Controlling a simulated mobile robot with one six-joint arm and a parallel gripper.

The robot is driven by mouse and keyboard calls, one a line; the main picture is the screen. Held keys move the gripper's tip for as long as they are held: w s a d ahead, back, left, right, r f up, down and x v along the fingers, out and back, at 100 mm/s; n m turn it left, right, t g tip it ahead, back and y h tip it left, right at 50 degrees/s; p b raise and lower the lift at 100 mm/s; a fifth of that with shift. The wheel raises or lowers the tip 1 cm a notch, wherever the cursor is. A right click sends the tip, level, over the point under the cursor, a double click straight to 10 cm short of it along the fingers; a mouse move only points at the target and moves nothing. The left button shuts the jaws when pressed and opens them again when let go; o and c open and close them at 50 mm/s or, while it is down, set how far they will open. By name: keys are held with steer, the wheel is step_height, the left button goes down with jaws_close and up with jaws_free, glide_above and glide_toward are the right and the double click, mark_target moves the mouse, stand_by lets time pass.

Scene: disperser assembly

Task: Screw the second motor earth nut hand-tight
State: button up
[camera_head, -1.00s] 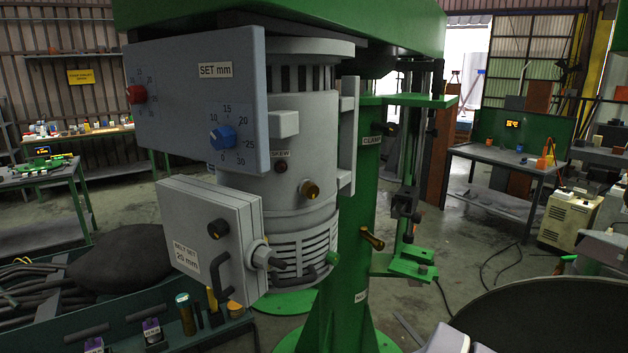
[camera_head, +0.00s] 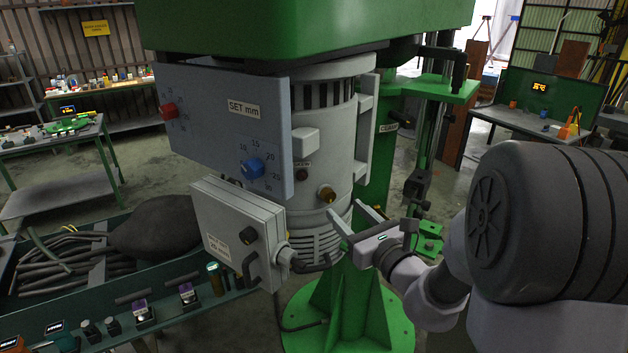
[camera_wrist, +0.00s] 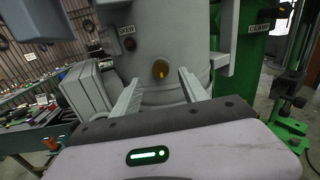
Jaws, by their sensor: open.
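The grey motor housing (camera_head: 312,150) stands upright under the green head. I cannot tell which part is the second motor earth nut, and no small nut is clearly visible. My gripper (camera_head: 354,216) is open and empty in front of the lower motor.
A blue-grey panel marked SET mm (camera_head: 225,130) and a grey box with a handle (camera_head: 238,230) stand left of the motor. The green column (camera_head: 375,165) stands behind. A green-edged bench (camera_head: 110,322) with small parts is at lower left.

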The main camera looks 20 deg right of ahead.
mark_target(331, 196)
steer(key=p+x, duration=0.1)
steer(key=x, duration=0.5)
steer(key=shift+w+f, duration=0.1)
steer(key=shift+w, duration=0.05)
jaws_close()
